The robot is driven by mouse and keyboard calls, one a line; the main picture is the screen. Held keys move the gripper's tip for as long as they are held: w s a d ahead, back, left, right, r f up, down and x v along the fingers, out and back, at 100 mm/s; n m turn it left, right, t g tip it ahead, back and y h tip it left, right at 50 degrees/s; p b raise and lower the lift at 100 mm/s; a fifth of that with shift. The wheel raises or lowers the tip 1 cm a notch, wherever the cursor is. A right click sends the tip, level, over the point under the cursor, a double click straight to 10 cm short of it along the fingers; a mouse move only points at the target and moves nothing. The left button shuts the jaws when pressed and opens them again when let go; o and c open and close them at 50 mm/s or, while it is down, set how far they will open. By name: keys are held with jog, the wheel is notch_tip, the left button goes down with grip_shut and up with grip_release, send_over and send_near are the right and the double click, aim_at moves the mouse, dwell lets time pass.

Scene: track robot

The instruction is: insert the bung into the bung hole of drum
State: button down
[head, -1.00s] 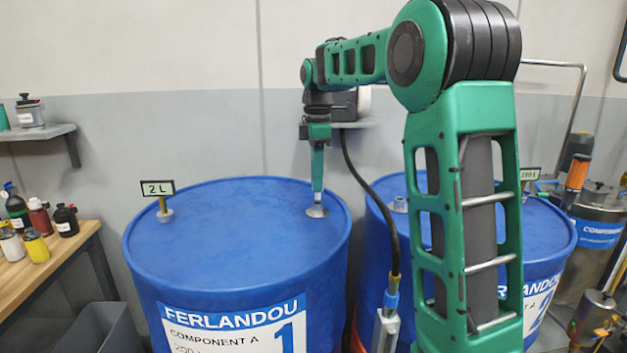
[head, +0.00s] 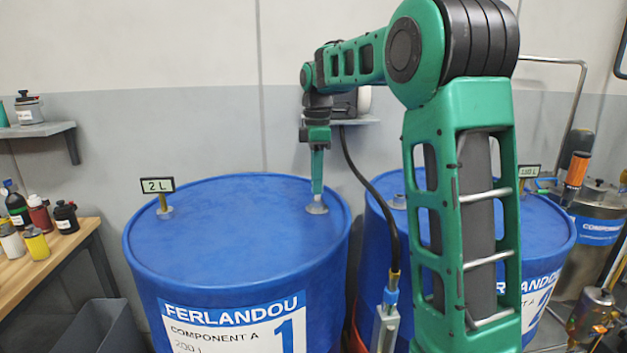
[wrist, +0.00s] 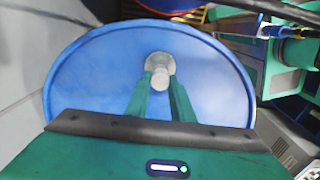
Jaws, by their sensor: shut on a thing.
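The blue drum (head: 237,232) labelled "1" stands upright left of centre; its round lid fills much of the wrist view (wrist: 95,85). My gripper (head: 317,196) points straight down at the right rear of the lid. Its two green fingers, also in the wrist view (wrist: 161,92), are shut on the small grey bung (wrist: 160,77). Below the bung, a pale round metal collar (wrist: 160,62) surrounds the bung hole; it shows as a grey disc in the head view (head: 317,209). The bung is at the collar, but its depth in the hole cannot be told.
A "2 L" sign on a brass stem (head: 158,190) rises from the drum's left side. A second blue drum (head: 545,240) stands close on the right, partly behind my arm. A black hose (head: 372,185) hangs between them. A bench with bottles (head: 38,245) is at left.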

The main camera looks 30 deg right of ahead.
jog(key=shift+f, duration=1)
jog(key=c, duration=1.5)
grip_release()
jog(key=shift+o, duration=0.2)
notch_tip(320, 180, up, 11)
jog(key=shift+w+f, duration=0.1)
jog(key=shift+f, duration=0.1)
